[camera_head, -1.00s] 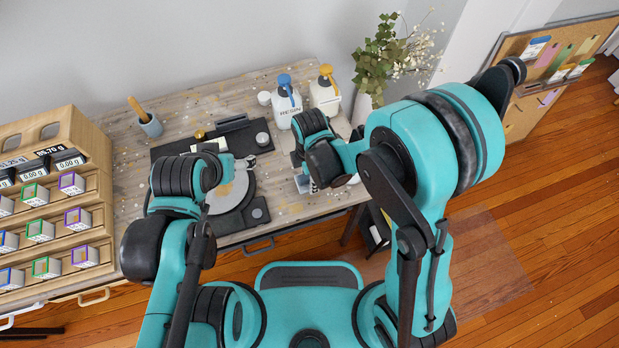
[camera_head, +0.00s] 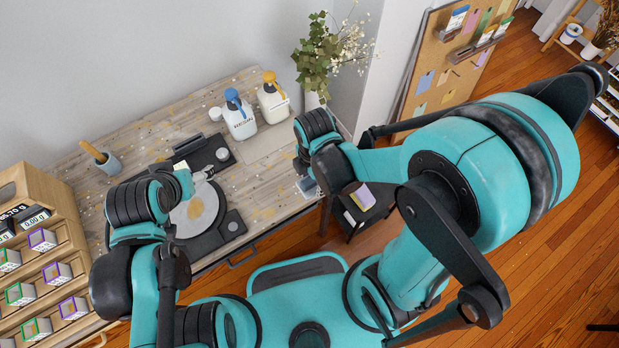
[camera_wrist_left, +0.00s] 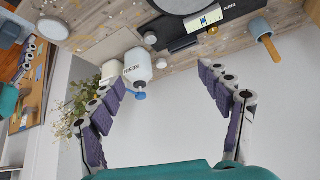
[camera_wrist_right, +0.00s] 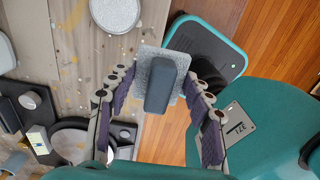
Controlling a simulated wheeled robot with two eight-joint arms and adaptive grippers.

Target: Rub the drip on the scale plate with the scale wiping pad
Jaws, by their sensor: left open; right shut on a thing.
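My right gripper (camera_wrist_right: 160,82) is shut on the dark handle of the scale wiping pad (camera_wrist_right: 149,62), a speckled grey square. In the head view the pad (camera_head: 308,187) shows at the table's front right edge, apart from the scale; my right fingertips are mostly hidden there. The black scale (camera_head: 232,224) carries a round grey scale plate (camera_head: 207,208) with a yellowish drip (camera_head: 194,210) on it. My left arm covers the plate's left side. My left gripper (camera_wrist_left: 160,78) is open and empty; in the head view it shows by the plate's far side.
A blue-topped bottle (camera_head: 240,120) and a yellow-topped bottle (camera_head: 273,103) stand at the back, near a leafy plant (camera_head: 318,60). A cup with a wooden-handled tool (camera_head: 106,162) stands back left. A rack of boxes (camera_head: 30,200) is at left. A round speckled dish (camera_wrist_right: 115,10) lies near the pad.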

